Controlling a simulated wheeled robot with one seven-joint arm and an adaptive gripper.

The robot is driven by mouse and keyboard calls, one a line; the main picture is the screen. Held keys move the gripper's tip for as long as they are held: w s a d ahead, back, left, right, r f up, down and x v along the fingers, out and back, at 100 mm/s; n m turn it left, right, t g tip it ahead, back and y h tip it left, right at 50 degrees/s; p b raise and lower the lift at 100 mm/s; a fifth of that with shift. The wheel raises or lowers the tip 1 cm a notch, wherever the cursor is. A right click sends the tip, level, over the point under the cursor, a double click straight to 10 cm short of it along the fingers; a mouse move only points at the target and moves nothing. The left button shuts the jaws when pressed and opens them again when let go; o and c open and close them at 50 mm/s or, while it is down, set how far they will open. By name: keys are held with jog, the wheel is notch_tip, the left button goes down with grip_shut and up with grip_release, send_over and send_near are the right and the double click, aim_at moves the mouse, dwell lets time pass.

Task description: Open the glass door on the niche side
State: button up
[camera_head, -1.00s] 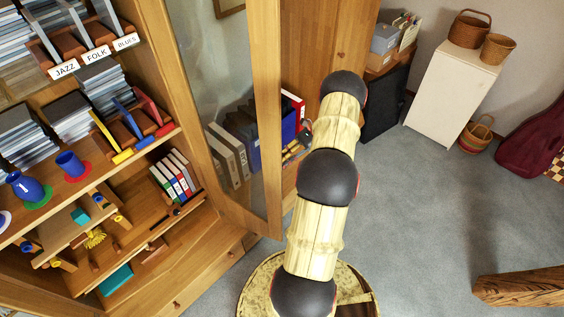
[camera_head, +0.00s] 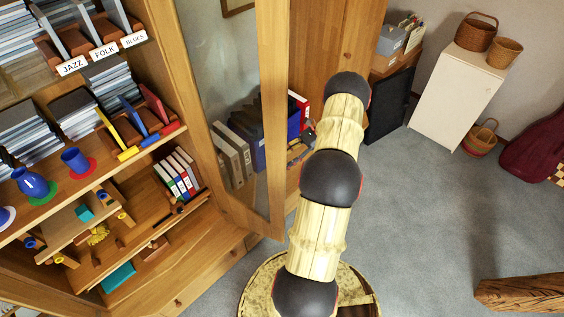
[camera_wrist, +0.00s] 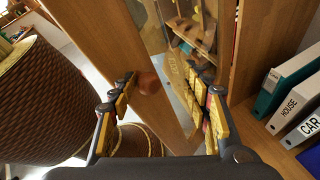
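The glass door (camera_head: 272,120) is a clear pane in a tall wooden frame, between the music shelves and the niche with binders. In the wrist view, a wooden upright (camera_wrist: 112,45) with a round brown knob (camera_wrist: 148,83) runs beside the glass (camera_wrist: 160,35). My gripper (camera_wrist: 168,100) is open, its dark, yellow-padded fingers apart. The left finger is close to the knob, and the right finger is over the glass side. I cannot tell whether either touches. In the head view, my gripper (camera_head: 300,148) is small and partly hidden by my arm. How far the door stands open is unclear.
The niche holds binders, marked HOUSE (camera_wrist: 293,100) and CAR (camera_wrist: 308,128) in the wrist view. In the head view, a white cabinet (camera_head: 455,100) stands behind; open grey carpet (camera_head: 420,220) lies to the right.

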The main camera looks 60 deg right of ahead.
jog(key=v, duration=1.1)
jog(key=shift+s+d, duration=0.2)
jog(key=shift+d, duration=0.05)
